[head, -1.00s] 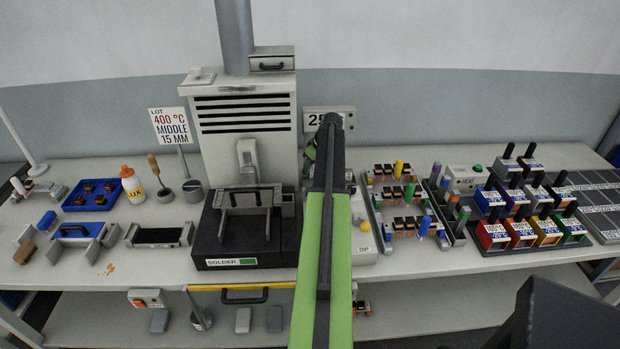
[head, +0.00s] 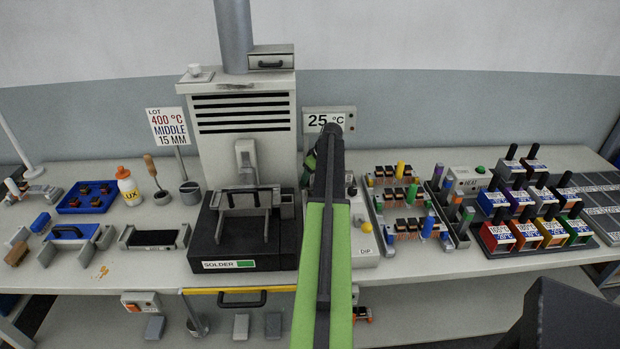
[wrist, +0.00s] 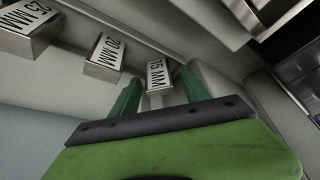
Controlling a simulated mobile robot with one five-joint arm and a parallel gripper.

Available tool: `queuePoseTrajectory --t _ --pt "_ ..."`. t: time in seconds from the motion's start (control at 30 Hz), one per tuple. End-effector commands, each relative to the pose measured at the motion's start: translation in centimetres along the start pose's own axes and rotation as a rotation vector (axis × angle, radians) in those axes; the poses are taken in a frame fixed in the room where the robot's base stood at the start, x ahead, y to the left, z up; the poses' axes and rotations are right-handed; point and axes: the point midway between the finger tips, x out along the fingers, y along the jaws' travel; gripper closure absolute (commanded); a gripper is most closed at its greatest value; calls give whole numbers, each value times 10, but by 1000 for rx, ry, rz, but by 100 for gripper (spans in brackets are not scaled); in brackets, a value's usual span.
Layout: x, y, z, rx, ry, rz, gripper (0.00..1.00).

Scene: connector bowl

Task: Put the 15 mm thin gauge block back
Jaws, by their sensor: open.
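In the wrist view, a small grey block with a white label reading 15 MM (wrist: 157,75) is between the fingertips of my gripper (wrist: 158,88). The two dark green fingers are apart, one on each side of it. I cannot tell whether either finger touches it. A 20 MM block (wrist: 104,58) and a 25 MM block (wrist: 28,28) are to its left, apart from it. A sign (head: 169,127) reads LOT, 400 °C, MIDDLE, 15 MM.
The solder pot (head: 245,235) and its vented tower (head: 245,120) stand left of my arm. A blue tray (head: 88,208) sits at the left. The front bench strip is mostly clear.

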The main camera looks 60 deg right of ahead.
Motion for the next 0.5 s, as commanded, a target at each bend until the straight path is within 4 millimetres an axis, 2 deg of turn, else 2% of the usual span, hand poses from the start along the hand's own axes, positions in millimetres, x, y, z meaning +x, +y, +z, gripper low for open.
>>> queuePoseTrajectory --t 0.13,0.27,0.5 --pt "-6 0 -2 0 0 0 46" --pt "-22 0 -3 1 0 0 46" --pt "-77 -1 -5 0 0 0 46"
